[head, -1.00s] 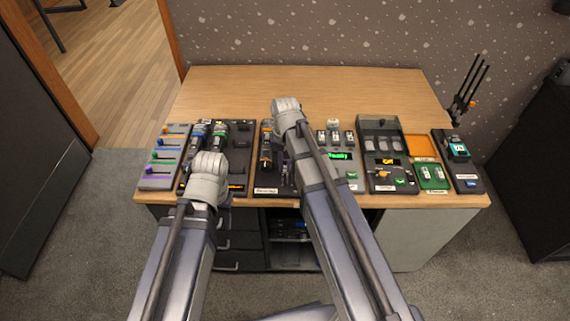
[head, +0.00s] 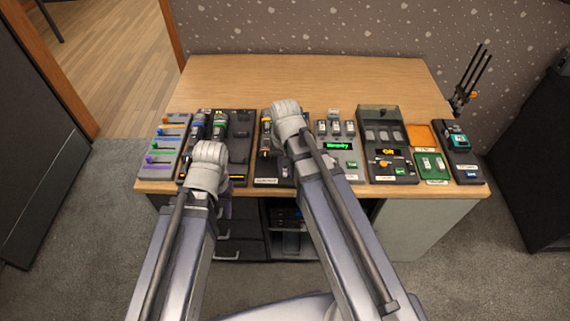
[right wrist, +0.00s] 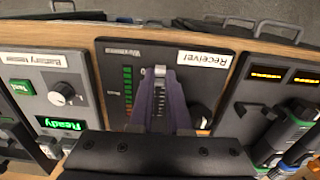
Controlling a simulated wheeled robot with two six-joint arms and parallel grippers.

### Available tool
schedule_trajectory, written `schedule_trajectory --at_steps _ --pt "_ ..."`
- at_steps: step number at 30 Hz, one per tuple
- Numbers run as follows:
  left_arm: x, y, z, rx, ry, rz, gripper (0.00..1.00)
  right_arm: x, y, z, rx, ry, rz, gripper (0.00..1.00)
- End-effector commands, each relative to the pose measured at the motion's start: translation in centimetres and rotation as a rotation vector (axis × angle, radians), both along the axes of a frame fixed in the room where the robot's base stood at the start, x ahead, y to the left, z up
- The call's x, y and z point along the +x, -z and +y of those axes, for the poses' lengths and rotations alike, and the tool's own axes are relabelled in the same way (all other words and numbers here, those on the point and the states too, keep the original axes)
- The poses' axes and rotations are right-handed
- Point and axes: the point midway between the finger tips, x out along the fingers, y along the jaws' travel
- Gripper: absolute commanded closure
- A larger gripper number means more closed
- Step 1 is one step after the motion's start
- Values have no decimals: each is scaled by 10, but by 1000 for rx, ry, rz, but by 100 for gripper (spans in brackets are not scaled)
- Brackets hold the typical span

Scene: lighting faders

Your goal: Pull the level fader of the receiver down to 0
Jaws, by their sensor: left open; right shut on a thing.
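The receiver (head: 262,172) is a dark panel on the front of the desk, partly covered by my right arm. In the right wrist view the receiver (right wrist: 225,80) appears upside down, with its white label, a bar meter with green segments (right wrist: 128,85) and a round dark knob (right wrist: 200,116). My right gripper (right wrist: 160,80) has its purple fingers shut on the level fader, at the label end of its slot; the fader's cap is mostly hidden between them. My left gripper (head: 225,208) is open, left of the receiver at the desk's front edge, its fingers mostly hidden by its wrist.
A battery tester (right wrist: 65,68) with a green display stands beside the receiver. A panel with orange displays (right wrist: 265,73) is on its other side. More panels line the desk front to left and right. The back of the wooden desk (head: 300,80) is clear.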

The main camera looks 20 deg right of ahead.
Motion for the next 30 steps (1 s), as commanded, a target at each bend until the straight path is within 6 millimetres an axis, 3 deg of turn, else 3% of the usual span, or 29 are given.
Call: schedule_trajectory --at_steps 1,9,20,30 --pt "0 0 0 0 0 0 50 -4 0 1 4 -1 9 83" --pt "0 0 0 0 0 0 50 -3 0 1 2 -1 8 54" --pt "0 -3 0 0 0 0 50 -2 -3 0 2 -1 6 54" --pt "0 -36 0 0 0 0 50 -2 -36 1 2 -1 6 54"
